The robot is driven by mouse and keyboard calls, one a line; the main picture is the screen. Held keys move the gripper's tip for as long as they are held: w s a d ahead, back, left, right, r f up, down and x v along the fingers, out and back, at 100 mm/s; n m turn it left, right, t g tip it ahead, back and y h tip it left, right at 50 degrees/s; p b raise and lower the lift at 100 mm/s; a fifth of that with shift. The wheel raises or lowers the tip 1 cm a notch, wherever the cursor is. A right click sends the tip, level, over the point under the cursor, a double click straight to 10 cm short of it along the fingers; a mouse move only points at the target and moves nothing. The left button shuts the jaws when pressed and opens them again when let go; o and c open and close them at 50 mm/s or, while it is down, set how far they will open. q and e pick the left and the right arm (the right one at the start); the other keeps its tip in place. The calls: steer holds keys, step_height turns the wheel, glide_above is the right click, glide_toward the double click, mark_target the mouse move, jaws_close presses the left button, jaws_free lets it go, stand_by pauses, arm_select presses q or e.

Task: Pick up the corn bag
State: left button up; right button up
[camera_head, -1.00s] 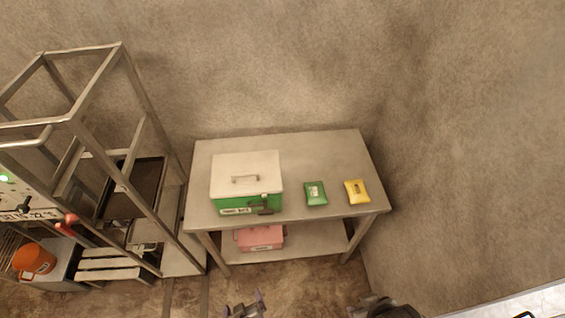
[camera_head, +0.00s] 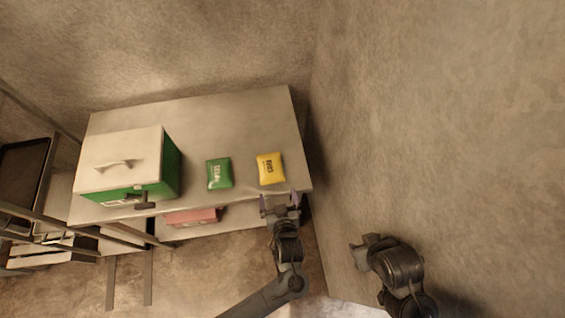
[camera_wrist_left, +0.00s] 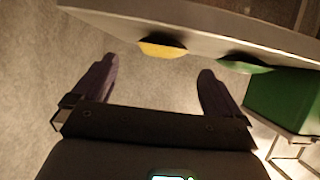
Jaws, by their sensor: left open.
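The yellow corn bag (camera_head: 271,168) lies flat on the metal table near its right end. It also shows in the left wrist view (camera_wrist_left: 163,50), partly hidden by the table edge. My left gripper (camera_head: 280,199) is open and empty, just in front of the table's front edge, close to the bag. In the left wrist view its two fingers (camera_wrist_left: 156,67) are spread, with the yellow bag beyond and between them. My right gripper (camera_head: 369,243) is off to the right of the table by the wall, apart from the bag; its jaws are unclear.
A green bag (camera_head: 219,173) lies left of the yellow one. A green box with a white lid (camera_head: 120,160) stands on the table's left part. A pink box (camera_head: 191,217) sits on the lower shelf. A metal rack stands at left; the wall is close at right.

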mark_target(272, 174)
arm_select(q)
steer(key=shift+t, duration=0.3)
steer(key=x, duration=0.4)
steer(key=r+b+x, duration=0.1)
steer(key=x, duration=0.1)
steer(key=shift+w+a, duration=0.3)
steer(key=shift+w+f, duration=0.15)
steer(key=shift+w, duration=0.45)
steer(key=shift+b+x, duration=0.3)
steer(key=shift+x, duration=2)
arm_select(e)
steer(key=shift+s+a+f, duration=0.1)
steer(key=shift+a+f, duration=0.05)
steer(key=shift+f, duration=0.45)
steer(key=shift+s+a+f, duration=0.1)
steer(key=shift+a+f, duration=0.05)
steer(key=shift+f, duration=0.4)
arm_select(q)
steer(key=shift+a, duration=0.1)
steer(key=c, duration=0.8)
steer(key=shift+c, duration=0.4)
arm_select(e)
steer(key=shift+a, duration=0.1)
